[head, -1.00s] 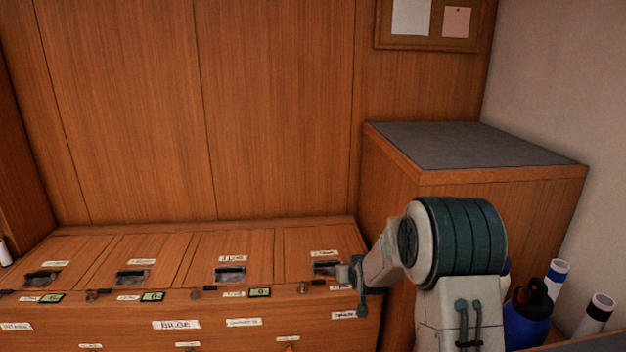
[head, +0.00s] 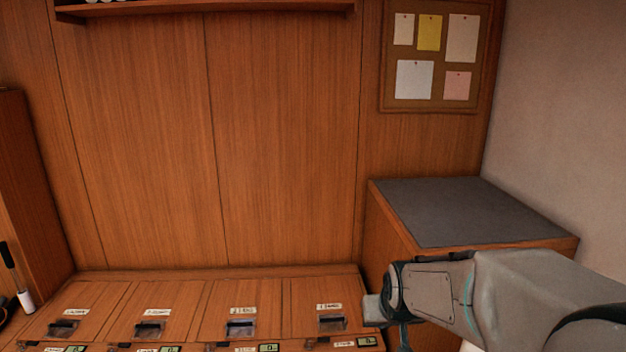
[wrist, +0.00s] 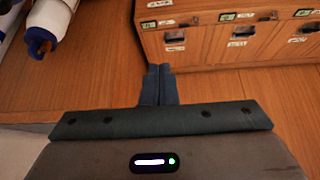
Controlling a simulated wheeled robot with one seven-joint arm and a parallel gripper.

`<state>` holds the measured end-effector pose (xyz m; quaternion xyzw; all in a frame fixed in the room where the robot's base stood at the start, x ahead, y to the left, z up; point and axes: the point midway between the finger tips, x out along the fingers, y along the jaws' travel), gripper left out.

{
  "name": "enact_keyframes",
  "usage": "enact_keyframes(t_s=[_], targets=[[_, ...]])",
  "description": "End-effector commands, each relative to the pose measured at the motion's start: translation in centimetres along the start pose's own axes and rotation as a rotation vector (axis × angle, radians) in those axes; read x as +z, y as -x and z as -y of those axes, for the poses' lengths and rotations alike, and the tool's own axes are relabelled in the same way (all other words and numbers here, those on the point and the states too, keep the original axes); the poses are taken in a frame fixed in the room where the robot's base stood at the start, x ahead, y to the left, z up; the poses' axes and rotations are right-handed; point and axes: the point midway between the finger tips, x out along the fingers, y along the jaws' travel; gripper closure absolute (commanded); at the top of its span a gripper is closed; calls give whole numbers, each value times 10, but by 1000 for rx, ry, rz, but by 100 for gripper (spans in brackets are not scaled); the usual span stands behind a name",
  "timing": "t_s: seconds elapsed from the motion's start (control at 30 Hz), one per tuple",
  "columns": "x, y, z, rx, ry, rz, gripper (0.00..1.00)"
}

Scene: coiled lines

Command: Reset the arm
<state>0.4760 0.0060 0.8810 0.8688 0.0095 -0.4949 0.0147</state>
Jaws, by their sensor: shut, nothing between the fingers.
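My gripper (wrist: 158,72) shows in the wrist view, with its two dark fingers pressed together and nothing between them. It points toward the wooden floor in front of the labelled wooden cabinet (wrist: 210,58). In the head view my arm reaches in from the lower right, across the right end of the cabinet (head: 190,310). The fingers cannot be made out clearly in the head view.
A taller wooden block with a grey top (head: 470,212) stands at the right by the wall. A pinboard (head: 435,109) hangs above it. The floor (wrist: 95,75) near the fingers looks clear.

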Motion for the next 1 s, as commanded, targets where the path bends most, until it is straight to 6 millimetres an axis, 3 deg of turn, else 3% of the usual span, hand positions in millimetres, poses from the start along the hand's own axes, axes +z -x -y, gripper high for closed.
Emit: enact_keyframes(t_s=[0.03,0.1,0.5,0.7,1.0], targets=[[-1,29,0,1,-3,17,100],[7,52,-1,2,-8,47,100],[58,176,-4,4,-40,217,100],[78,207,-2,3,-49,272,100],[84,213,-2,2,-52,287,100]])
